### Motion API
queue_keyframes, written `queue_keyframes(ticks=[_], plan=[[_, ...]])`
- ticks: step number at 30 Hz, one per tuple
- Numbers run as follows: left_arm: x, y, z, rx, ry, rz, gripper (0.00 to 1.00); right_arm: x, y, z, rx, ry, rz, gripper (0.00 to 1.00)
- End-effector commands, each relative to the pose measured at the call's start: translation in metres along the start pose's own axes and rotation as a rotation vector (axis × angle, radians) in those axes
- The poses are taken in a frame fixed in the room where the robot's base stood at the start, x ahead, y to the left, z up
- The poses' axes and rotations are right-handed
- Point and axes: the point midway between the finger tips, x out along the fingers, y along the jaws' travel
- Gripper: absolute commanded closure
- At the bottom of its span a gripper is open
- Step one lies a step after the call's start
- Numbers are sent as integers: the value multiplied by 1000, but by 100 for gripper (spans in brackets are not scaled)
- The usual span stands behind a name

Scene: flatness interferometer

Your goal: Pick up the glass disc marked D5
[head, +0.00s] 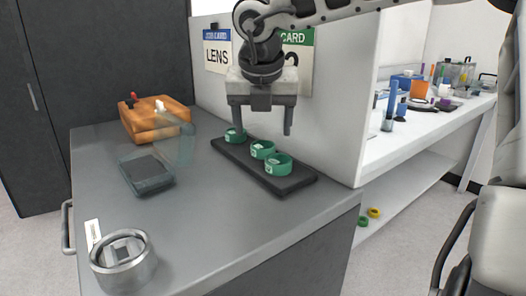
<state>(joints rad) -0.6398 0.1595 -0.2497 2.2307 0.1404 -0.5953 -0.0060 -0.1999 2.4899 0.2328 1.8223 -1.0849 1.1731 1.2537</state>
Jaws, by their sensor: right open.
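Three green round pieces with white labels sit in a row on a dark tray (232,152) on the grey bench: a far one (232,138), a middle one (262,149) and a near one (279,165). The label marks are too small to read, so I cannot tell which, if any, is D5. My right gripper (262,127) points down above the tray's far half, open and empty. Its left finger partly covers the far green piece; I cannot tell if they touch. My left gripper is not in view.
A silver ring-shaped fixture (124,266) stands at the bench's front left. A clear hinged box (147,180) stands open near an orange case (152,122). A white partition (335,130) rises close behind the tray. The bench's middle (215,215) is clear.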

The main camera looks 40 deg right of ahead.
Motion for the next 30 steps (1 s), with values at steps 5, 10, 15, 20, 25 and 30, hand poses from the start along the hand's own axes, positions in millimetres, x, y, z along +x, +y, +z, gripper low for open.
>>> queue_keyframes(ticks=[5, 10, 15, 20, 25, 30], plan=[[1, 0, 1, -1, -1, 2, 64, 22, 0, -1, 0, 4, -2, 30], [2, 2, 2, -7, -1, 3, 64, 45, 0, 0, -1, 2, 0, 30], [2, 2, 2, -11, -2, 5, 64, 52, 0, 0, 0, 1, 1, 30], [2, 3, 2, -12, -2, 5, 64, 52, 0, 0, 0, 0, 1, 33], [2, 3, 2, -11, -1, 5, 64, 51, 0, 0, 0, 0, 1, 79], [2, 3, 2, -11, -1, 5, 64, 51, 0, 0, 0, 0, 1, 79]])
